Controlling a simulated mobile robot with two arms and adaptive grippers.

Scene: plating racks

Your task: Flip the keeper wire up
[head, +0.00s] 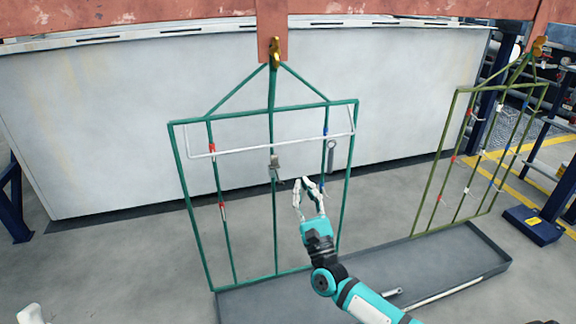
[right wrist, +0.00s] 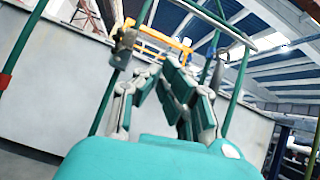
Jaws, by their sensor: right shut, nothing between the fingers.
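The keeper wire (head: 265,147) is a thin white U-shaped wire on the upper part of the green rack (head: 240,114) in the head view. Its long bar hangs below the rack's top bar, crossing the uprights. My right gripper (head: 308,182) is below the wire's right half, in front of the rack. Its white and dark fingers are shut and empty, apart from the wire in the picture. A white tip at the head view's lower left may be my left gripper (head: 31,313).
Red and blue clips sit on the rack's uprights. A metal clamp (head: 274,163) and a grey cylinder (head: 331,158) hang near my right gripper. A grey tray (head: 455,253) lies below. An olive rack (head: 432,165) hangs at right, beyond a gap.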

